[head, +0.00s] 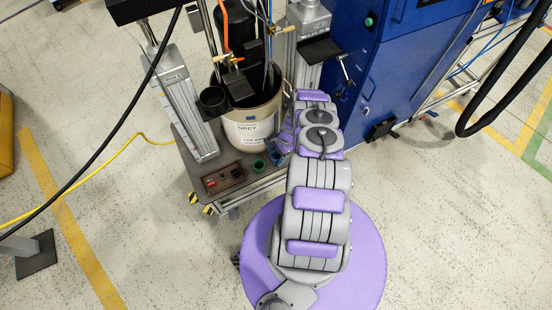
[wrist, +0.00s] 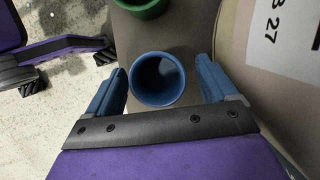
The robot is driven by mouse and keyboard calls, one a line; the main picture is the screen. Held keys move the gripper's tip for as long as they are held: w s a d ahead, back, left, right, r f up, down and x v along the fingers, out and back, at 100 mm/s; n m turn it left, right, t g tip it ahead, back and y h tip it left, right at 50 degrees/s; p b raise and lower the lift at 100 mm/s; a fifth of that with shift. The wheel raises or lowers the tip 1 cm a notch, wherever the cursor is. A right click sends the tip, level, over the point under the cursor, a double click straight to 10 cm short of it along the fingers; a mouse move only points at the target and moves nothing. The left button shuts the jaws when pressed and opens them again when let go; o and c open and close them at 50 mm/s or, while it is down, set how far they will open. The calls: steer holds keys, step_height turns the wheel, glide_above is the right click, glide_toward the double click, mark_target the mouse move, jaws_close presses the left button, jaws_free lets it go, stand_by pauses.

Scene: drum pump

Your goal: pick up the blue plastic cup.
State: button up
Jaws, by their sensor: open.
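The blue plastic cup (wrist: 157,100) stands upright on the grey platform in the wrist view, its open mouth facing the camera. My gripper (wrist: 162,68) is open, with one blue finger on each side of the cup. A gap shows between the cup and each finger, wider on the right; the left finger is very close to the wall. In the head view my arm reaches to the platform beside the drum, and the cup is mostly hidden or too small to tell from my fingers there.
A green cup (wrist: 146,8) stands just beyond the blue one; it also shows in the head view (head: 258,165). The beige drum (wrist: 285,65) with a printed label is close on the right. A red-buttoned control box (head: 223,179) sits on the platform's front left.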

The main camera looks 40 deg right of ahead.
steer(key=shift+d, duration=0.1)
steer(key=shift+a+r, duration=0.2)
steer(key=shift+a, duration=0.3)
steer(key=c, duration=0.5)
steer(key=shift+d, duration=0.1)
steer(key=c, duration=0.3)
steer(key=shift+d+f, duration=0.1)
steer(key=shift+d, duration=0.15)
steer(key=c, duration=0.3)
steer(key=shift+s+a, duration=0.1)
steer(key=shift+c, duration=0.2)
